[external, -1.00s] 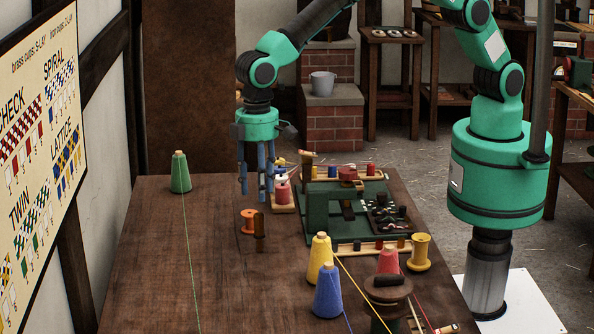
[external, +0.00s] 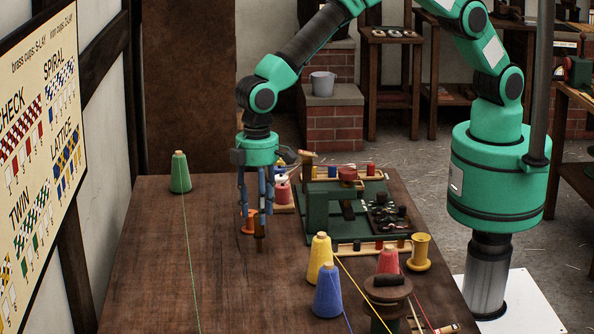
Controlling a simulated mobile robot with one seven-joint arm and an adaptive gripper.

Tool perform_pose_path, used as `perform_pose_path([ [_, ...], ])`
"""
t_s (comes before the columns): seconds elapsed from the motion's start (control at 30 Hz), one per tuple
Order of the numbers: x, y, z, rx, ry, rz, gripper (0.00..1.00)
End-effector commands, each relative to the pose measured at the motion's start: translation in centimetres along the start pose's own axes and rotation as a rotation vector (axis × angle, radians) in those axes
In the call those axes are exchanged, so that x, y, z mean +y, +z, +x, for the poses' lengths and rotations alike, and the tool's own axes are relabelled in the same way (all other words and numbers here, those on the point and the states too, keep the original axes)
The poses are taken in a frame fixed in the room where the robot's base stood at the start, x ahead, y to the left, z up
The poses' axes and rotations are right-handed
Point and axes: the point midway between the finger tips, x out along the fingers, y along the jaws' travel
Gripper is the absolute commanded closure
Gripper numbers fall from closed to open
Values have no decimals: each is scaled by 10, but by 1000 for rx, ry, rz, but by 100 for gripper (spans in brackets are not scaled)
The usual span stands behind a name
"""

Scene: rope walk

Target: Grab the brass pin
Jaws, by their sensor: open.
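The brass pin (external: 260,244) is a short brownish-gold upright piece on the dark wooden table (external: 190,270). Its upper part is hidden by my gripper. My gripper (external: 254,222) points straight down with its blue fingers apart, the tips low at the pin's upper end. From this one view I cannot tell whether the pin stands between the fingers or just in front of or behind them. An orange spool (external: 249,222) stands right behind, partly covered by the fingers.
A green machine (external: 318,212) and a red cone (external: 283,192) stand to the right and behind. Yellow (external: 320,258) and blue (external: 327,292) thread cones stand front right. A green cone (external: 180,172) with its thread is at left. The table's left front is clear.

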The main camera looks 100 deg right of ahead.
Motion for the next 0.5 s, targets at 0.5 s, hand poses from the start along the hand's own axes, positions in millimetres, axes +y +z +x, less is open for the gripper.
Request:
perform_pose_path([
  [0.5,0,-1,38,0,0,0,58],
])
